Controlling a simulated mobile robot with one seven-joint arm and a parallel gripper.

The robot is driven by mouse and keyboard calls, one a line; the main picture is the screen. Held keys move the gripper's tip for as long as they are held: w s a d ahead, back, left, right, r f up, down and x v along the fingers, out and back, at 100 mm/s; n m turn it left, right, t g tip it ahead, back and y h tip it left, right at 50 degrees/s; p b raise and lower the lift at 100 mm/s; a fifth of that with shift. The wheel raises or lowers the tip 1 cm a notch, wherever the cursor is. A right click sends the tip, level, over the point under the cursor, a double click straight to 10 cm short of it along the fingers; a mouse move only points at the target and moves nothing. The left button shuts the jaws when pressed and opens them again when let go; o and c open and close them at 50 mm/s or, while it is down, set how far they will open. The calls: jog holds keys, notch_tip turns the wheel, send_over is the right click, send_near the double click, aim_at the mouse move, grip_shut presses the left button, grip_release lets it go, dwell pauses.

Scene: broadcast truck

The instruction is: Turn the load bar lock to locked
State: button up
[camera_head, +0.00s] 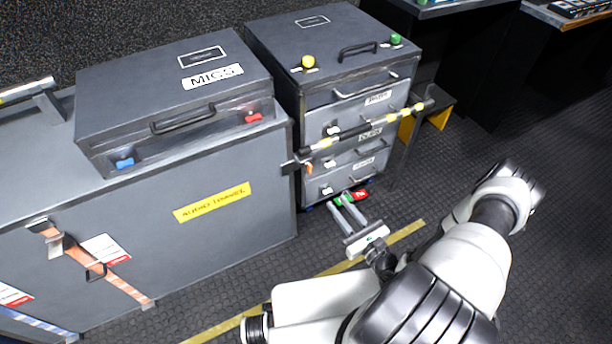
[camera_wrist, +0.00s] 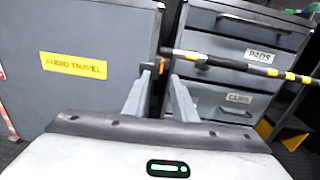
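The load bar (camera_head: 370,131), dark with yellow and pale bands, runs across the front of the grey drawer cabinet. Its left end meets a dark bracket at the corner of the audio travel case. A small orange piece (camera_head: 308,168) hangs just below that end and looks like the lock lever; its lock setting is too small to read. My gripper (camera_head: 343,203) is low in front of the cabinet, its two fingers apart and empty. In the wrist view the load bar (camera_wrist: 235,63) passes beyond the fingertips, and the orange piece (camera_wrist: 162,66) appears between them, apparently farther off.
The audio travel case (camera_head: 235,225) stands left, with a MICS case (camera_head: 130,90) on top. Drawer handles and white latches project from the cabinet (camera_head: 290,50). A red and green item (camera_head: 360,194) sits at its base. Dark floor lies open to the right.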

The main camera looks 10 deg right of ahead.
jog(key=f+h, duration=0.1)
jog(key=b, duration=0.3)
send_near(311, 169)
jog(key=shift+m, duration=0.4)
jog(key=x, duration=0.9)
grip_shut()
